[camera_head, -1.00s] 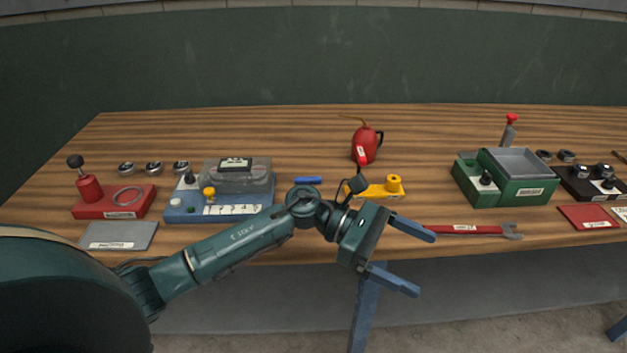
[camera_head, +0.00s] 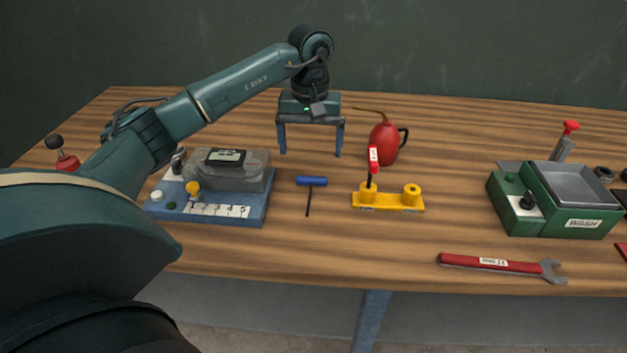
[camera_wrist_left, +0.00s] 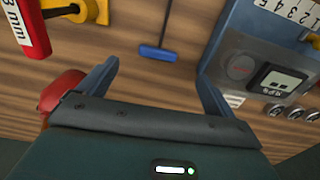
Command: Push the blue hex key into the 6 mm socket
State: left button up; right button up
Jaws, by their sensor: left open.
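The blue hex key (camera_head: 312,181) has a T handle and a thin dark shaft. It lies on the table with its shaft toward the front edge. The yellow socket block (camera_head: 389,204) is to its right, with two round sockets. A red-handled key (camera_head: 373,160) stands in the left socket; its label reads 3 mm in the wrist view (camera_wrist_left: 38,27). No socket size is readable. My left gripper (camera_head: 311,154) is open and empty, pointing down just behind the blue key. The blue key (camera_wrist_left: 157,53) shows beyond the fingertips (camera_wrist_left: 158,75) in the wrist view. My right gripper is out of view.
A blue instrument box (camera_head: 255,210) stands left of the key. A red oil can (camera_head: 384,140) stands behind the yellow block. A red wrench (camera_head: 490,263) lies front right, and a green box (camera_head: 530,215) stands at the right. The table in front of the key is clear.

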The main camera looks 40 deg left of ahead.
aim_at(312, 179)
pick_arm(q)
notch_tip(312, 179, down, 3)
jog(key=shift+f, duration=0.1)
notch_tip(312, 179, down, 4)
jog(key=shift+w+f+p, duration=0.1)
jog(key=shift+w+p, duration=0.05)
jog(key=shift+p, duration=0.15)
jog(key=shift+f, duration=0.55)
jog(key=shift+c, duration=0.5)
jog(key=c, duration=1)
jog(key=shift+r, duration=0.1)
